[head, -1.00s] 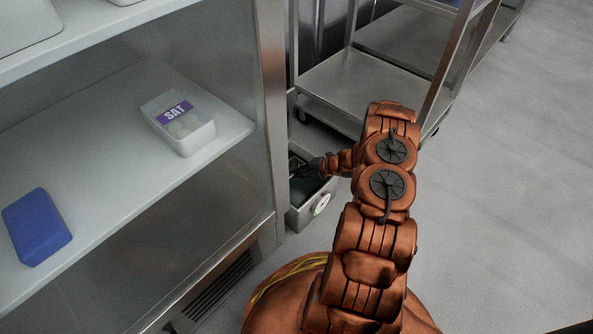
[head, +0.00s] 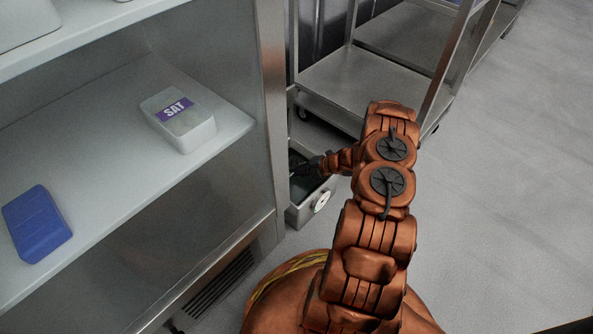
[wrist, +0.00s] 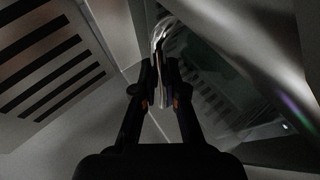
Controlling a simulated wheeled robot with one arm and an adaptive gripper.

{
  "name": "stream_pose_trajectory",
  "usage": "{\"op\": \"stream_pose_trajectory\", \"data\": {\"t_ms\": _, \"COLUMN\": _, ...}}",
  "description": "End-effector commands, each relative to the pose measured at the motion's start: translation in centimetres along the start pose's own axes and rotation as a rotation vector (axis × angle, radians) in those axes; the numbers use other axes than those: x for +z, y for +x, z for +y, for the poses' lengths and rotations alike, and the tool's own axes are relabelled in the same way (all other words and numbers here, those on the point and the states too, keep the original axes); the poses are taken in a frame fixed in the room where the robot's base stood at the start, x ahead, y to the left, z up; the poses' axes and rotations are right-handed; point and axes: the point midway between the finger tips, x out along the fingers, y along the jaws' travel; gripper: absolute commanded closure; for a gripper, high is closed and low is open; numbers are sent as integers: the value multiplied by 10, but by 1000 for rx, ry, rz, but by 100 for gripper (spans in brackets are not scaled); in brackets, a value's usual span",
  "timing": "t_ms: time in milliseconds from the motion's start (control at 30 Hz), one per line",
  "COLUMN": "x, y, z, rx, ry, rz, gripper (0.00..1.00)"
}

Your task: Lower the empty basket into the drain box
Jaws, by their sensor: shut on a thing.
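The drain box (head: 298,214) is a grey open box on the floor, with a round white label on its front. My gripper (head: 308,168) is over the box's opening, reaching in from the right. In the wrist view my gripper (wrist: 160,88) is shut on a pale, narrow, curved piece, which looks like the basket's handle (wrist: 159,38). The dark basket (head: 296,183) seems to be inside the box walls, but it is small and shadowed. Its lower part is hidden, and I cannot tell whether it touches the bottom.
A steel-framed cabinet (head: 268,110) stands close on the left of the box. Its shelf holds a tub marked SAT (head: 185,128) and a blue block (head: 37,224). A steel trolley (head: 365,88) stands behind. The floor (head: 510,190) at right is clear.

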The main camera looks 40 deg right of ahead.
Motion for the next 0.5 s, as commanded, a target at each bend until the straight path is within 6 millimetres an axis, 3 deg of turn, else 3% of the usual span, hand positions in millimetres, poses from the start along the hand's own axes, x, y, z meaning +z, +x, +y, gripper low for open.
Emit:
{"op": "stream_pose_trajectory", "data": {"t_ms": 67, "x": 0, "y": 1, "z": -1, "rx": 1, "ry": 0, "rz": 0, "gripper": 100}}
{"op": "stream_pose_trajectory", "data": {"t_ms": 100, "x": 0, "y": 0, "z": 0, "rx": 1, "ry": 0, "rz": 0, "gripper": 85}}
{"op": "stream_pose_trajectory", "data": {"t_ms": 333, "x": 0, "y": 0, "z": -1, "rx": 0, "ry": 0, "rz": 0, "gripper": 62}}
{"op": "stream_pose_trajectory", "data": {"t_ms": 500, "x": 0, "y": 0, "z": -1, "rx": 0, "ry": 0, "rz": 0, "gripper": 60}}
